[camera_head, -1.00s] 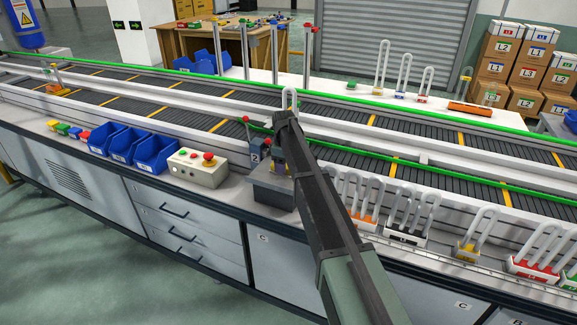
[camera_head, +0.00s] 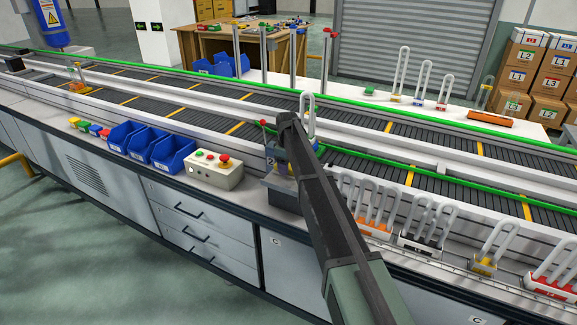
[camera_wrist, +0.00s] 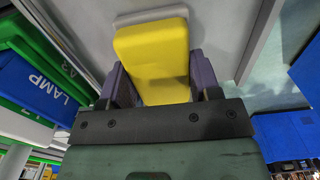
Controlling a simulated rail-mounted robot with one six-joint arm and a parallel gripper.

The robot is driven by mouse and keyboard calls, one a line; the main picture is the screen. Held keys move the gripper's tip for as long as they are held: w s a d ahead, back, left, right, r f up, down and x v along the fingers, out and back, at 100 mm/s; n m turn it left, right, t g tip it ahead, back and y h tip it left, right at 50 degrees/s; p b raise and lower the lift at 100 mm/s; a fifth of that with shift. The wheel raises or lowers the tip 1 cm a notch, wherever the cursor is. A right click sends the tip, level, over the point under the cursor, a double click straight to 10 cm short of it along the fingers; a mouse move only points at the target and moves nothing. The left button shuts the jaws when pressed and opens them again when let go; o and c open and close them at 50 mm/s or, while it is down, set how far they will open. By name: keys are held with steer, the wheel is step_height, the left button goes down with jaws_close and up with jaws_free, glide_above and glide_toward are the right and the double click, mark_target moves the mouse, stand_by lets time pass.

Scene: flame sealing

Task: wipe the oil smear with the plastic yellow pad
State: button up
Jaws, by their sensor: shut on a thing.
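The yellow pad (camera_wrist: 152,55) fills the top middle of the wrist view, a plain yellow block with a pale grey far end. My gripper (camera_wrist: 160,88) is shut on it, with a dark finger on each side. In the head view my gripper is largely hidden behind my dark arm, above the bench near a grey block; a yellow patch shows at its edge. I cannot make out an oil smear in either view. I cannot tell whether the pad touches any surface.
Left of my arm stand a control box (camera_head: 213,172) with a red button, blue bins (camera_head: 173,154) and small coloured blocks (camera_head: 89,128). Racks of white loops (camera_head: 371,205) line the bench at right. Conveyors (camera_head: 190,110) run behind. A white loop (camera_head: 308,108) stands behind my arm.

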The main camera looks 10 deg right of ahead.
steer(key=shift+r+p, duration=2.7)
steer(key=shift+r, duration=0.25)
step_height(320, 180, up, 3)
steer(key=p, duration=0.3)
steer(key=shift+r, duration=0.15)
steer(key=shift+d, duration=0.1)
